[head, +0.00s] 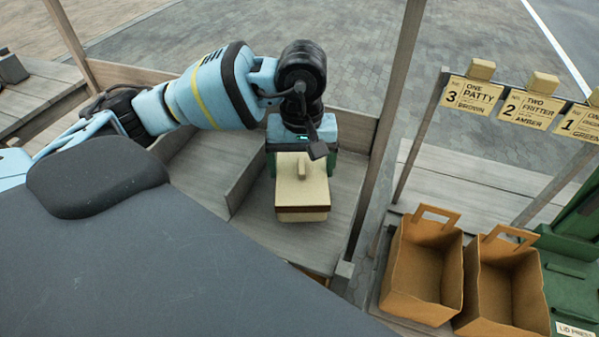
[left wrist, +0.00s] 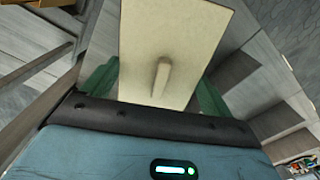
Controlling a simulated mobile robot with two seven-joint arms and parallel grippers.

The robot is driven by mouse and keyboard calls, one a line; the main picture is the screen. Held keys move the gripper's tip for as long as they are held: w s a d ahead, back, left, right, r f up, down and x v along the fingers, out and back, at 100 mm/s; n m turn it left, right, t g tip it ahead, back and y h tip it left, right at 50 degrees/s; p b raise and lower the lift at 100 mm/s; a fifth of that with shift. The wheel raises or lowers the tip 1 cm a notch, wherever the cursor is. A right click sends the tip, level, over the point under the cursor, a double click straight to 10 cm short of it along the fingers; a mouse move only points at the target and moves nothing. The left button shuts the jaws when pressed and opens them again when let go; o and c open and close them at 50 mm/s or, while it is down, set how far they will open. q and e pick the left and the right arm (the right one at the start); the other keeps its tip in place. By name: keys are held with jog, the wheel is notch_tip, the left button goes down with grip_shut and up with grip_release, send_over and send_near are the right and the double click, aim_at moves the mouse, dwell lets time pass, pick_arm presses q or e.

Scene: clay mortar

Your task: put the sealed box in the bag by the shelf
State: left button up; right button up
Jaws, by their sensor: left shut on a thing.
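A cream box (head: 301,190) with a raised grip on its lid and a brown band near its base is in my left gripper (head: 302,158). It also shows large in the left wrist view (left wrist: 175,45), between the green fingers of my left gripper (left wrist: 155,85). The gripper is shut on the box, over a grey wooden compartment; I cannot tell whether the box touches the surface. Two open brown paper bags, the left one (head: 421,272) and the right one (head: 503,291), stand at the right, under the hanging signs. Both look empty. My right gripper is not in view.
Yellow order signs hang from a rail: three (head: 472,95), two (head: 531,109) and one (head: 582,124). A green lid press (head: 573,285) stands right of the bags. A wooden post (head: 385,130) rises between the box and the bags. A low divider (head: 243,176) is left of the box.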

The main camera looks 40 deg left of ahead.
pick_arm(q)
jog(key=shift+w+a, duration=0.25)
jog(key=shift+w+a+f, duration=0.1)
jog(key=shift+f, duration=0.2)
jog(key=shift+f+p, duration=0.3)
jog(key=shift+f, duration=1.2)
jog(key=shift+f, duration=0.2)
jog(key=o, duration=1.1)
notch_tip(320, 180, up, 12)
jog(key=shift+r, duration=0.2)
jog(key=shift+c, duration=0.3)
